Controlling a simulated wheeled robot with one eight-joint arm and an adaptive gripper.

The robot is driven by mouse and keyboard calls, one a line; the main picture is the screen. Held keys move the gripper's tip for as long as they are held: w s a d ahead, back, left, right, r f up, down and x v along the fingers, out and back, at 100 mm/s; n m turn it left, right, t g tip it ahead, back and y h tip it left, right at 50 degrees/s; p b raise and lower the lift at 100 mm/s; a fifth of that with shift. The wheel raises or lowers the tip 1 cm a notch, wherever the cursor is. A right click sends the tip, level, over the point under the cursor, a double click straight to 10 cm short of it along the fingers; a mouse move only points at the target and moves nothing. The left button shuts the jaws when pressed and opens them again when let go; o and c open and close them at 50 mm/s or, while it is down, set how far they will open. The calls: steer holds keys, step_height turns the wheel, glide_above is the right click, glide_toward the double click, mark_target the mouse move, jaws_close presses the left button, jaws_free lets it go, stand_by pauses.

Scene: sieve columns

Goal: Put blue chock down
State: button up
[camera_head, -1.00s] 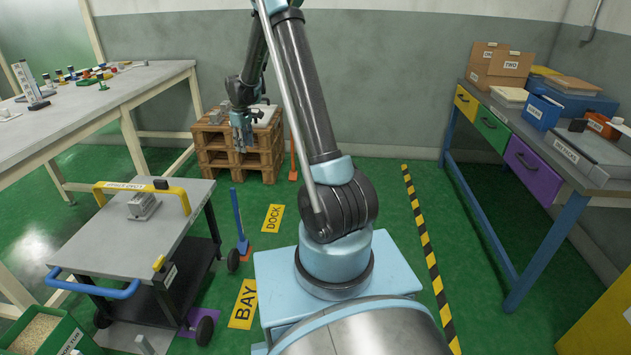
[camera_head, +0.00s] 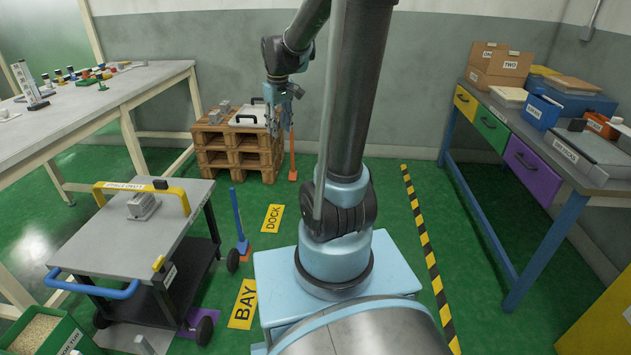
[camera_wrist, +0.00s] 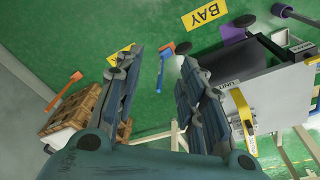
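The blue chock (camera_head: 238,213) stands on the green floor beside the cart, near the yellow DOCK plate. It has a tall blue post, and an orange-red part shows at its foot. It also shows in the wrist view (camera_wrist: 160,76), far beyond the fingertips. My gripper (camera_head: 273,130) hangs in front of the pallet's right side, well away from the chock. In the wrist view my gripper (camera_wrist: 158,60) has its two fingers spread wide with only floor and the distant chock seen between them.
The pallet stack (camera_head: 238,160) bears a white case with dark handles and grey blocks. An orange post (camera_head: 292,160) stands at its right. The grey cart (camera_head: 120,235) is at left. DOCK (camera_head: 272,217) and BAY (camera_head: 243,304) plates lie on the floor.

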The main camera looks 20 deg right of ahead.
steer(key=s+d+f+m, duration=0.1)
steer(key=s+d+f, duration=0.1)
steer(key=s, duration=0.6)
steer(key=s+d+f+m, duration=0.2)
steer(key=s, duration=0.6)
steer(key=s+d+f+m, duration=0.2)
steer(key=s+f, duration=0.1)
steer(key=s, duration=0.5)
steer(key=shift+s+t, duration=0.4)
steer(key=shift+d, duration=0.1)
